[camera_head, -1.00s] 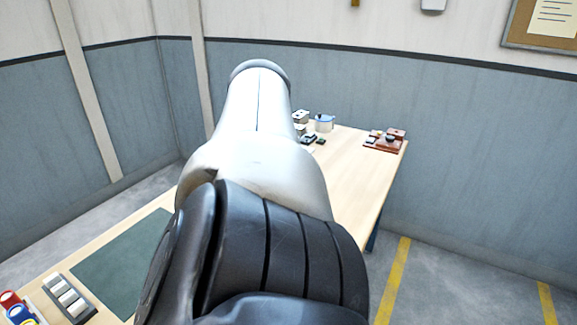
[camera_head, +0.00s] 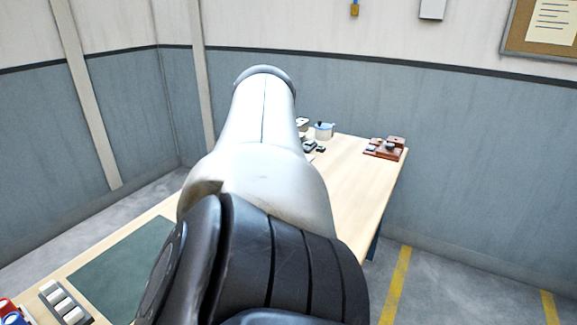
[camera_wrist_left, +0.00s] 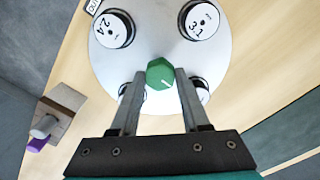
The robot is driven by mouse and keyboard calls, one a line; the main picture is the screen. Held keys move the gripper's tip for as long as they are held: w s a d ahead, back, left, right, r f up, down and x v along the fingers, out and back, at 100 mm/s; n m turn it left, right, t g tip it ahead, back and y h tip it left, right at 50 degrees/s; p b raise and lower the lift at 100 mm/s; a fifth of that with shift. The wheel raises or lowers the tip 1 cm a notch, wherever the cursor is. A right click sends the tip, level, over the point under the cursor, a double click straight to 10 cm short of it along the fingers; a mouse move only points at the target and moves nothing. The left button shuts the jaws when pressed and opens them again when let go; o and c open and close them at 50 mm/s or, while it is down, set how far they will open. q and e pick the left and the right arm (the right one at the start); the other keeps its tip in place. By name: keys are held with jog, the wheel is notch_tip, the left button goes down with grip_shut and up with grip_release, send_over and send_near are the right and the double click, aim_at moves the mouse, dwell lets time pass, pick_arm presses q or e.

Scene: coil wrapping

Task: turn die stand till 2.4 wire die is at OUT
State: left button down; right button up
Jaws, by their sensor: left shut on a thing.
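In the left wrist view the die stand (camera_wrist_left: 120,63) is a round pale disc with several white, dark-edged dies around it. The 2.4 die (camera_wrist_left: 114,29) sits at its upper left, close to a small white tag (camera_wrist_left: 93,5) that is cut off by the top edge. Another die (camera_wrist_left: 199,20) sits at the upper right; its number is hard to read. Two lower dies are partly hidden by my fingers. My left gripper (camera_wrist_left: 160,75) is shut on the green hexagonal knob (camera_wrist_left: 160,74) at the disc's middle. In the head view my arm hides the stand and gripper.
A brown block with a grey and purple piece (camera_wrist_left: 58,118) stands left in the wrist view. In the head view, a green mat (camera_head: 120,262), a rack of pale pieces (camera_head: 62,302), a blue-white pot (camera_head: 324,131) and a red-brown fixture (camera_head: 384,150) are on the table. Its right part is clear.

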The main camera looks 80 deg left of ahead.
pick_arm(q)
jog(key=shift+c, duration=1.9)
grip_release()
notch_tip(320, 180, up, 15)
jog(key=p, duration=0.6)
jog(key=shift+p, duration=0.4)
